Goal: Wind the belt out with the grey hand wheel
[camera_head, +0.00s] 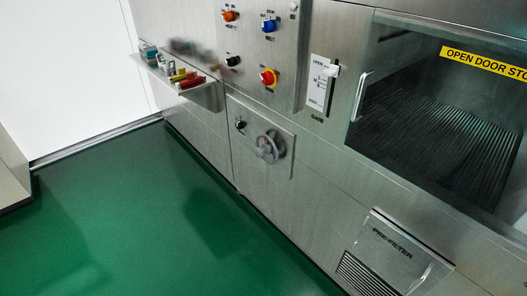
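The grey hand wheel (267,148) is a small round wheel with a reddish spot at its middle. It sits on a square metal plate (284,165) low on the front of the steel washer, left of centre in the head view. A small black knob (240,125) is on the same plate, up and to the left of the wheel. The belt is a dark ribbed surface (440,135) inside the chamber behind the window on the right. Neither of my grippers shows in the head view.
A control panel with coloured knobs (268,77) and a gate slider (333,71) are above the wheel. A shelf (205,96) with small coloured items juts out on the left. A pre-filter cover (393,250) is low right. The green floor (130,220) is clear.

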